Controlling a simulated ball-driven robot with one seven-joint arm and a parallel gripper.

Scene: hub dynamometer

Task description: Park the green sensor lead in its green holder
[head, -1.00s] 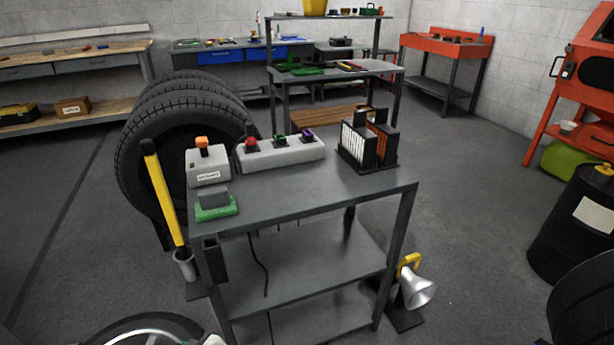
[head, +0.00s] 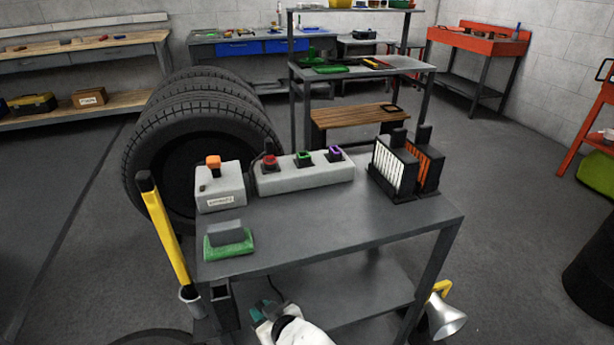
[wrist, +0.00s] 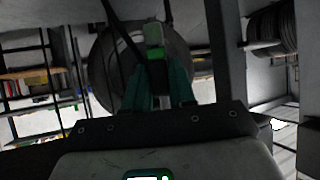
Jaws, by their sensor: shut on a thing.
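The green holder (head: 305,158) is the middle one of three coloured holders on a long grey block (head: 285,182) on the dark grey bench. It looks empty, though its inside is too small to see well. My gripper (head: 263,311) is low in front of the bench, below the top's front edge and well away from the holder. In the wrist view, my gripper (wrist: 158,72) is shut on the green sensor lead (wrist: 154,36), a pale grey piece with a green band, pointing away between the teal fingers. In the head view the lead's head is hard to make out.
On the bench top (head: 340,225) stand a grey box (head: 220,188) with an orange plug, a green block with a grey top (head: 228,240), and black racks (head: 405,170). A yellow bar (head: 165,230) stands at the left edge. The bench's middle is clear.

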